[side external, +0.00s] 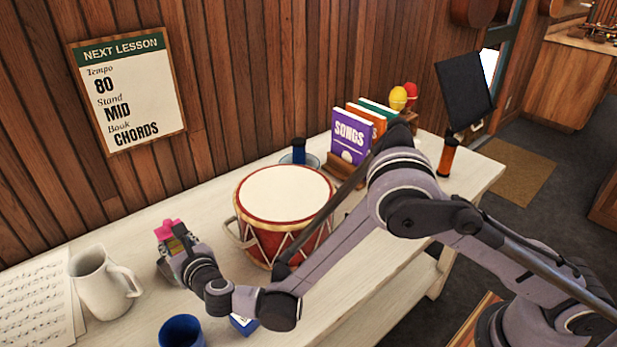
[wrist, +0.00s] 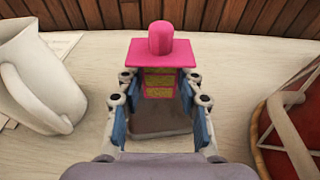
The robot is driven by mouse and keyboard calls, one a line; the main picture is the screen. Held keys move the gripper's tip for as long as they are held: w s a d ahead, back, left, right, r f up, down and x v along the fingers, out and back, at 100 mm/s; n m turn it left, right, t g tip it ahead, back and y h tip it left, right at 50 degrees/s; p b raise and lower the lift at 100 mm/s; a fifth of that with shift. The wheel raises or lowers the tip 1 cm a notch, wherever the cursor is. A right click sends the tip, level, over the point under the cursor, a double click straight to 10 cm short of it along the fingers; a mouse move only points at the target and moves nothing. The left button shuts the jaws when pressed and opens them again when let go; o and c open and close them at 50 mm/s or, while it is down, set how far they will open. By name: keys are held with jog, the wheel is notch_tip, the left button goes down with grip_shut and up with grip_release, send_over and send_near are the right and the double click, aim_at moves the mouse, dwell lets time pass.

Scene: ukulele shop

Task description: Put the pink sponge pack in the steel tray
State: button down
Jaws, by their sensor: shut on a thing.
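The pink sponge pack (wrist: 162,56) has a flat pink top with a rounded knob and yellow sponge blocks below. My gripper (wrist: 158,90) is shut on it, with one blue-padded finger on each side. In the side view the pack (side external: 167,229) shows pink at the end of my gripper (side external: 174,246), between the white mug and the drum. A greyish-brown rounded rectangle (wrist: 160,122) shows between my fingers; I cannot tell whether it is a tray. A shallow greyish dish (side external: 313,161) behind the drum is partly hidden, and its material is unclear.
The red drum (side external: 286,195) stands right of my gripper, the white mug (side external: 98,283) left. A blue cup (side external: 182,331) is at the front. A dark blue item (side external: 299,150) stands at the dish. Songbooks (side external: 349,137) stand at the back. Sheet music (side external: 35,306) lies far left.

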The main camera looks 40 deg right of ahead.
jog(key=shift+f, duration=2.1)
jog(key=shift+f, duration=0.1)
jog(key=c, duration=0.9)
grip_release()
jog(key=shift+o, duration=0.2)
jog(key=shift+s, duration=0.25)
jog(key=v, duration=1.1)
jog(key=shift+s, duration=0.25)
jog(key=shift+d+r, duration=0.1)
jog(key=shift+r, duration=0.15)
